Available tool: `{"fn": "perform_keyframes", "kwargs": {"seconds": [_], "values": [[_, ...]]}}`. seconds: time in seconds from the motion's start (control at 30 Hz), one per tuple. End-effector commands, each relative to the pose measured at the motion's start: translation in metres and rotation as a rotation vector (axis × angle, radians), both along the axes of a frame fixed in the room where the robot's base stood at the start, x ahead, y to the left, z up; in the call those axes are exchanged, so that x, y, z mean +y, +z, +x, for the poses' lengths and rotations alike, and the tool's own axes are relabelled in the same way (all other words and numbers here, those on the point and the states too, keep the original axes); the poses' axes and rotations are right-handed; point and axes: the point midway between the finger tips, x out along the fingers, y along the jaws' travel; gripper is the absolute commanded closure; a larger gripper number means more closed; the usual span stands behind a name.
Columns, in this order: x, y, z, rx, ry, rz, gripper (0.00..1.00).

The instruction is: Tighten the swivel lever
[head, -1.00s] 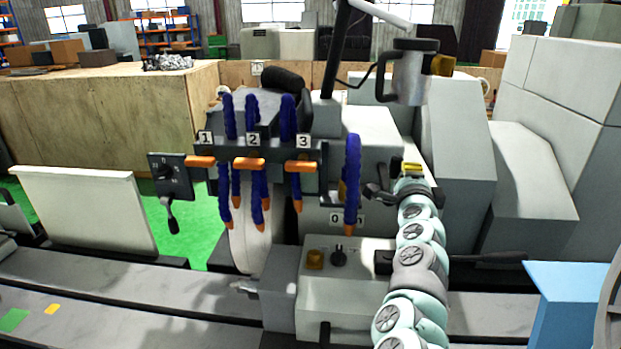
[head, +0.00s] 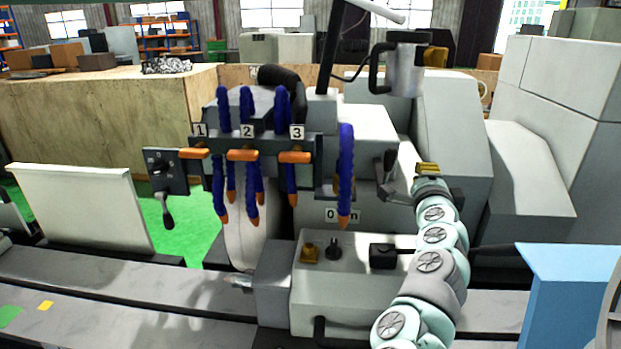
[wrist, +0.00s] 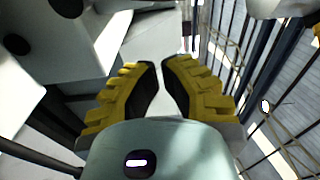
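I cannot tell for sure which part is the swivel lever. A dark upright handle (head: 388,165) on a short grey arm stands on the machine, just left of my gripper (head: 427,169). A black rod-like lever (head: 492,248) reaches right from a black block (head: 383,256) on the front housing. Another dark lever (head: 167,211) hangs under a switch box at the left. My gripper's yellow fingers also show in the wrist view (wrist: 161,85). They lean together with a narrow gap at the tips and nothing between them. Contact with the upright handle cannot be made out.
Blue hoses with orange nozzles (head: 344,175) hang left of my gripper. A grey cylindrical unit (head: 404,72) is above it. The sloped grey housing (head: 455,130) stands close behind, and a light-blue box (head: 567,295) is at the lower right.

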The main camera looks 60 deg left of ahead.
Motion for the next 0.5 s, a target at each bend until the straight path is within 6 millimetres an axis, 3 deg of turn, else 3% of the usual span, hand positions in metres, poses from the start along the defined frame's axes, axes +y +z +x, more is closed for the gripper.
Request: {"fn": "perform_keyframes", "kwargs": {"seconds": [0.5], "values": [[-0.037, -0.002, -0.038, 0.000, 0.000, 0.001, 1.00]]}}
